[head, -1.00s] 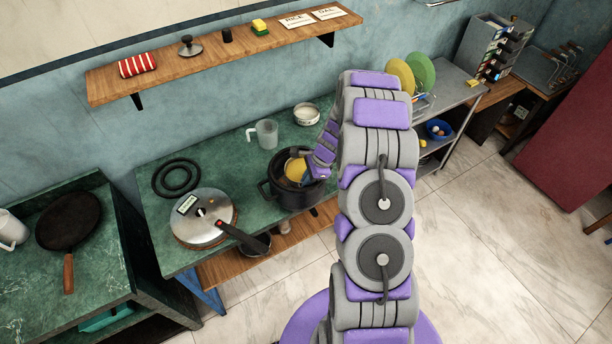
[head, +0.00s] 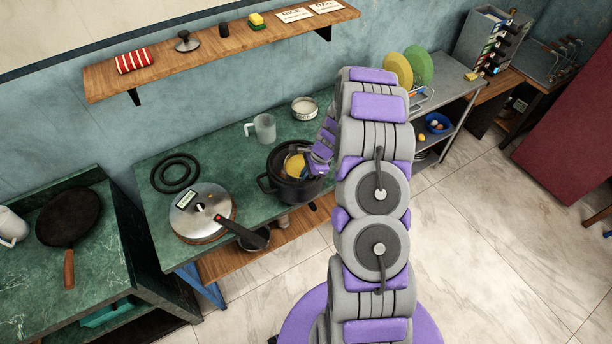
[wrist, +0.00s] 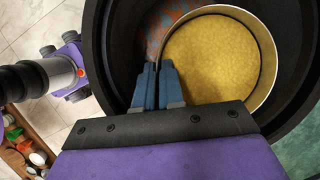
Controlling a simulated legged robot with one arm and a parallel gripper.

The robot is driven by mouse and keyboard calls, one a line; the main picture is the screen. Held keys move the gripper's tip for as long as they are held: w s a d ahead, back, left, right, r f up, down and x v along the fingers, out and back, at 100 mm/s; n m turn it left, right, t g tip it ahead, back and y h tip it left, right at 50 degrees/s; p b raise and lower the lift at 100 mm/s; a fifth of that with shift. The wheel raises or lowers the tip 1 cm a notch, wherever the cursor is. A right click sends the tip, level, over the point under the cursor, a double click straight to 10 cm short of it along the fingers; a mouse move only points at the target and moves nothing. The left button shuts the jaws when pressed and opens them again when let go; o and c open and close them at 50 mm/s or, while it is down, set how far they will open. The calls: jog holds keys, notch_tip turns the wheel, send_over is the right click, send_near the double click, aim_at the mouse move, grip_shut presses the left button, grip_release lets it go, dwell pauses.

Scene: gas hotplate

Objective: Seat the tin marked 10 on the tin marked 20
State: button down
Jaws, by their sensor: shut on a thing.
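A round metal tin with yellow contents (wrist: 212,62) is inside the black pot (wrist: 292,108); no number shows on it. In the head view the yellow contents (head: 294,165) show within the mouth of the pot (head: 289,188). My gripper (wrist: 152,75) is shut on the tin's left wall, its blue fingers close together at the rim. In the head view my gripper (head: 307,168) reaches into the pot from the right. What lies under the tin is hidden. A reddish, bluish patch shows beside it, and I cannot tell what it is. I see no readable 10 or 20.
A clear jug (head: 265,128) and a white bowl (head: 304,108) stand behind the pot on the green counter (head: 225,160). A lidded pan (head: 202,212) and black rings (head: 175,173) are to the left. A shelf (head: 220,48) runs along the wall above.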

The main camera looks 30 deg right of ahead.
jog(key=shift+f, duration=0.1)
dwell(0.6)
jog(key=c, duration=1.2)
grip_release()
jog(key=shift+w, duration=0.1)
jog(key=shift+o, duration=0.2)
jog(key=p+v, duration=0.1)
jog(key=v, duration=1.6)
jog(key=shift+p, duration=0.3)
jog(key=shift+w+d, duration=0.1)
jog(key=shift+w, duration=0.05)
